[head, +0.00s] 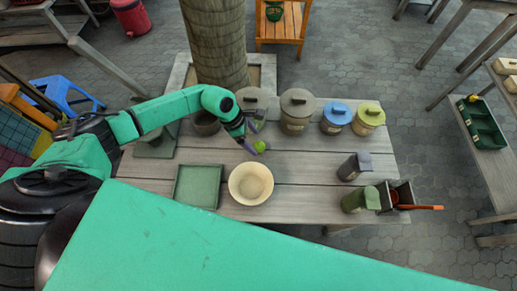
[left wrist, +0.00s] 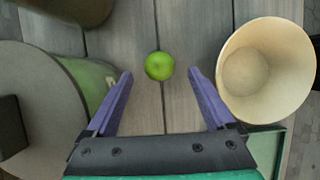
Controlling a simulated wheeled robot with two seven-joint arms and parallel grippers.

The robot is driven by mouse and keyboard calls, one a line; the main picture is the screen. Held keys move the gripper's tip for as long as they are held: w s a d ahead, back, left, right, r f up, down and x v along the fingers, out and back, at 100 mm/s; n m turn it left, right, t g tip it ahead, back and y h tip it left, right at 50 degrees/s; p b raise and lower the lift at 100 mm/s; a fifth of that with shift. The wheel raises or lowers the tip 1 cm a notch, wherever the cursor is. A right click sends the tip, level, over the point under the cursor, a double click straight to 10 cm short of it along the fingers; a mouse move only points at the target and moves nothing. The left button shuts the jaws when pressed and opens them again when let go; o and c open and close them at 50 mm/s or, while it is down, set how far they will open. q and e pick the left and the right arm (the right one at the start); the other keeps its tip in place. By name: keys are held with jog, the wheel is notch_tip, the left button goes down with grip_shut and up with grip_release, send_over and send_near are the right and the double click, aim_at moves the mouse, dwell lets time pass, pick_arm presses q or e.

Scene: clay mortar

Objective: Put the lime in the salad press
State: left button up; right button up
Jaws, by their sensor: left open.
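The green lime (head: 259,146) rests on the wooden table behind the cream bowl (head: 250,184). My left gripper (head: 250,141) is just above the table, with its purple fingers beside the lime. In the left wrist view the lime (left wrist: 159,66) lies between and slightly past the open fingertips (left wrist: 160,74), with gaps on both sides. The cream bowl (left wrist: 265,70) is to the right of the fingers there. I cannot tell for sure which container is the salad press. My right gripper is not in view.
Several lidded canisters, including a blue-lidded one (head: 336,117), line the table's back. A green tray (head: 197,186) is left of the bowl. A dark canister (head: 354,166), a green one (head: 361,199) and an orange-handled box (head: 398,196) stand at right. The table (head: 305,175) is clear right of the bowl.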

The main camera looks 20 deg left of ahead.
aim_at(258, 143)
pick_arm(q)
jog(key=b+x, duration=0.1)
jog(key=x, duration=0.2)
jog(key=shift+d+f+b, duration=0.15)
jog(key=shift+f+b, duration=0.2)
jog(key=shift+b, duration=0.05)
jog(key=shift+w+r, duration=0.1)
jog(key=shift+w, duration=0.05)
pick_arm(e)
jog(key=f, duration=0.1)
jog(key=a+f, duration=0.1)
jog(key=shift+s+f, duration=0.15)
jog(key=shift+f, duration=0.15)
pick_arm(q)
jog(key=c, duration=1.3)
grip_shut()
jog(key=shift+r, duration=0.2)
notch_tip(258, 143, up, 20)
jog(key=b, duration=0.3)
jog(key=shift+f, duration=0.15)
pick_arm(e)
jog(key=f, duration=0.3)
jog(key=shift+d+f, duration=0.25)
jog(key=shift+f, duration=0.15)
